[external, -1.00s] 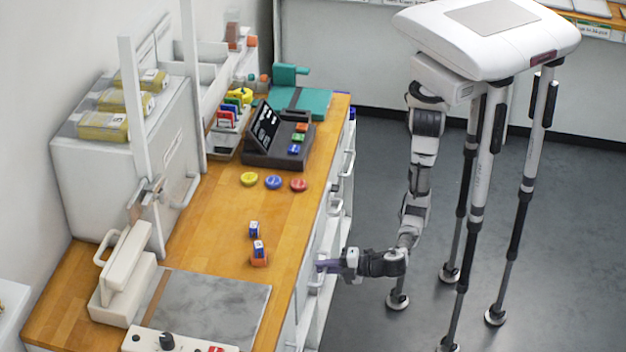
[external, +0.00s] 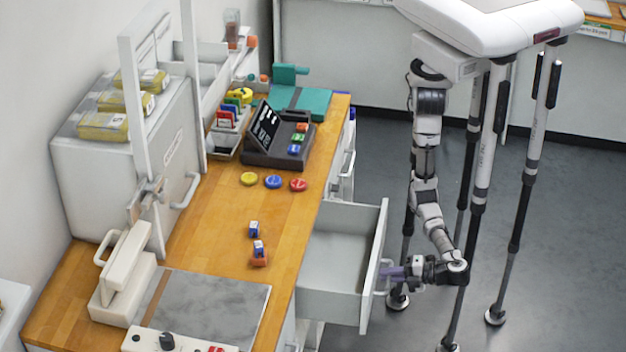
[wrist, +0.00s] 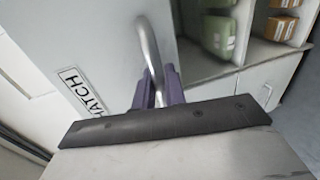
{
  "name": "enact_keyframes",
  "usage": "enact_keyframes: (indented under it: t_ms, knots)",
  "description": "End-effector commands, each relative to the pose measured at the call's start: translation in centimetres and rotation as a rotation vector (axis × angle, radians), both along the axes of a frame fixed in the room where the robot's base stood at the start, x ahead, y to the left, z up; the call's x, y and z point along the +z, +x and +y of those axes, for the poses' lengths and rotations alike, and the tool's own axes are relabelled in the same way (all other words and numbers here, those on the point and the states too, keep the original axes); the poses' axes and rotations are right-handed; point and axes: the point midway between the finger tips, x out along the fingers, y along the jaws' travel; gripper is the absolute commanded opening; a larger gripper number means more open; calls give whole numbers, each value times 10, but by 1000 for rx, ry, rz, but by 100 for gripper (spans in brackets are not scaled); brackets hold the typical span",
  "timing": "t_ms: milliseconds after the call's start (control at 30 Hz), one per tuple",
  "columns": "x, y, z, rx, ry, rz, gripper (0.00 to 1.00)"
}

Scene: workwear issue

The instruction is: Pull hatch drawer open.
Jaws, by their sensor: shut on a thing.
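The hatch drawer (external: 335,254) is a pale grey drawer under the wooden counter. It stands well out from the counter front, and its inside looks empty in the external view. In the wrist view its front (wrist: 95,45) bears a label reading HATCH (wrist: 86,92) and a metal bar handle (wrist: 150,52). My gripper (external: 388,276) is at the outer side of the drawer front, shut on the handle. In the wrist view its purple fingers (wrist: 160,88) are on either side of the bar. The lower end of the handle is hidden between the fingers.
The wooden counter (external: 225,215) holds yellow, blue and red discs, small blue-and-white blocks, a dark terminal (external: 280,150) and a grey mat (external: 215,305). Floor (external: 560,220) is clear to the right.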

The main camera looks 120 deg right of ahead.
Motion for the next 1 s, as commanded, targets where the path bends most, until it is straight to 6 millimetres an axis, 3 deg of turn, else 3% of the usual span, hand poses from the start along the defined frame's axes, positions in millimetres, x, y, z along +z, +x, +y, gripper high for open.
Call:
enact_keyframes:
  t_ms: [33,300,833,867,1000]
  knots:
    - [8,-4,5,4,-3,3,0]
    - [4,-16,16,2,-1,1,0]
    - [0,-18,19,2,2,0,0]
    - [0,-18,19,2,2,0,14]
    - [0,-18,19,2,2,0,17]
